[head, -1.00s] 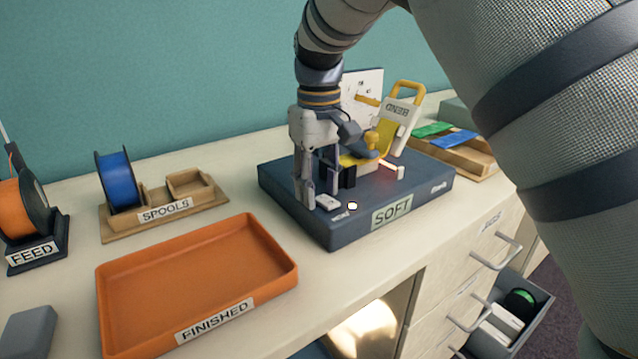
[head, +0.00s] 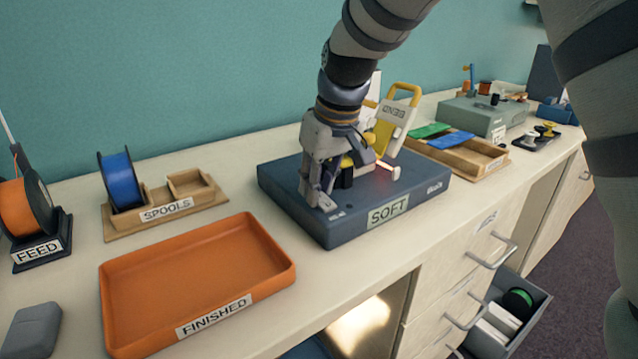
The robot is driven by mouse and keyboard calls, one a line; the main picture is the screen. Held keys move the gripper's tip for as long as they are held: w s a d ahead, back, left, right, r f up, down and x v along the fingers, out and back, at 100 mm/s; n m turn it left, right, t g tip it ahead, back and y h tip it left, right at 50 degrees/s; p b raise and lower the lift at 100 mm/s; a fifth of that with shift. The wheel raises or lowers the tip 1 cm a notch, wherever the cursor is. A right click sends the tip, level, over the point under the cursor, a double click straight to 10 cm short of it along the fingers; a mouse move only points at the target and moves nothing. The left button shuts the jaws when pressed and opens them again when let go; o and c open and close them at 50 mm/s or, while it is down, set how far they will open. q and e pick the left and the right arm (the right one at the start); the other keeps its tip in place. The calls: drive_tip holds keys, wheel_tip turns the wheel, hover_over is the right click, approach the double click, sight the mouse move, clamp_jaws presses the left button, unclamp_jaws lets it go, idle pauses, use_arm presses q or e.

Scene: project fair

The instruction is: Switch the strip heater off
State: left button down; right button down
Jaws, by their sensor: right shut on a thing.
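The strip heater (head: 420,193) is a dark blue base with a "SOFT" label on its front, standing on the counter. A short reddish-glowing strip (head: 384,167) shows on its top, right of my gripper. My right gripper (head: 325,203) points down over the front left of the base. Its fingers are shut on a small part there, seemingly the heater switch, which they hide. A yellow-handled part marked "BEND" (head: 399,112) stands tilted at the heater's back. My left gripper is not in view.
An orange "FINISHED" tray (head: 120,268) and a wooden "SPOOLS" rack (head: 125,227) lie to the left. A wooden tray (head: 490,159) with green and blue sheets is behind right. An open drawer (head: 535,309) juts out below the counter.

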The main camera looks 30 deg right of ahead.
sight(331, 207)
drive_tip(key=c, duration=1.4)
unclamp_jaws()
drive_tip(key=shift+r, duration=0.1)
drive_tip(key=v, duration=1.2)
